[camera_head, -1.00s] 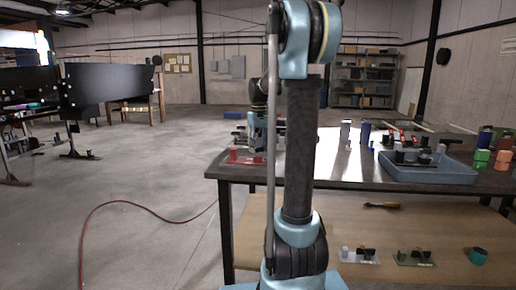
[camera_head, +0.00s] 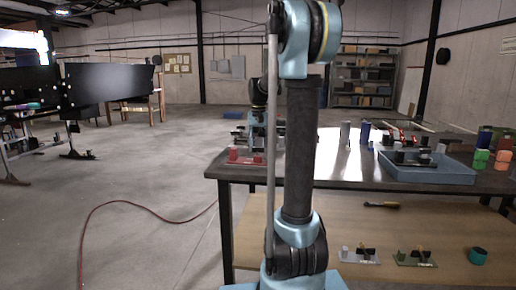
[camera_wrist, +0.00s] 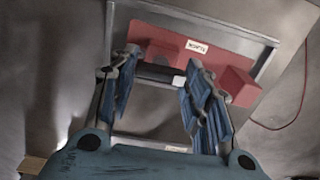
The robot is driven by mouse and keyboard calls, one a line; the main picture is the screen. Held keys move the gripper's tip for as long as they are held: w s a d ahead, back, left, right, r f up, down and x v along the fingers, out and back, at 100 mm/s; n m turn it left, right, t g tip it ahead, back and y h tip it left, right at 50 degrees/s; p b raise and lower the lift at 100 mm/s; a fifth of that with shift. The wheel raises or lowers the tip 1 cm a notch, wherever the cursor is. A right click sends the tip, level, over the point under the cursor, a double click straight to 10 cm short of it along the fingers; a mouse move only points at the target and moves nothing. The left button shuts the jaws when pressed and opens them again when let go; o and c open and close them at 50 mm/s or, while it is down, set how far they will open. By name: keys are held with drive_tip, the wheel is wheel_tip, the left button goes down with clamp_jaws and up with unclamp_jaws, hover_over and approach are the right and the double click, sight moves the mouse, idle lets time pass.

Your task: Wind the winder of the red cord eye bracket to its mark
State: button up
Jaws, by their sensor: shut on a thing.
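The red cord eye bracket (camera_head: 246,160) lies near the left end of the dark table in the head view. In the wrist view it is a red plate (camera_wrist: 221,60) with a red block at each side and a small white label. My gripper (camera_wrist: 162,70) is over the bracket, shut on a dark bar with a pale end (camera_wrist: 162,74), which I take for the winder. The bar lies crosswise between the fingertips. I cannot make out the mark. In the head view my arm's column hides part of the area around my gripper.
On the table (camera_head: 330,182) stand a blue tray (camera_head: 430,174) with parts, several cylinders and orange and green pieces at the right. Two more brackets, a screwdriver (camera_head: 381,205) and a teal ring (camera_head: 477,256) lie on the lower shelf. A red hose crosses the floor at left.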

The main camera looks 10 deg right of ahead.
drive_tip(key=shift+m, duration=0.4)
drive_tip(key=o, duration=1.1)
drive_tip(key=shift+c, duration=0.2)
drive_tip(key=shift+r, duration=0.1)
wheel_tip(320, 180, up, 12)
drive_tip(key=shift+f, duration=0.2)
drive_tip(key=s+f+n, duration=0.1)
drive_tip(key=s+f, duration=0.3)
drive_tip(key=s, duration=0.3)
drive_tip(key=s+f+n+t, duration=0.1)
drive_tip(key=s+f, duration=0.3)
drive_tip(key=s, duration=0.3)
drive_tip(key=s+f, duration=0.3)
drive_tip(key=s, duration=0.3)
drive_tip(key=s+f+n+t, duration=0.1)
drive_tip(key=s+f+n, duration=0.1)
drive_tip(key=s+f, duration=1.3)
wheel_tip(320, 180, down, 3)
drive_tip(key=shift+r+n, duration=0.2)
drive_tip(key=shift+n, duration=0.1)
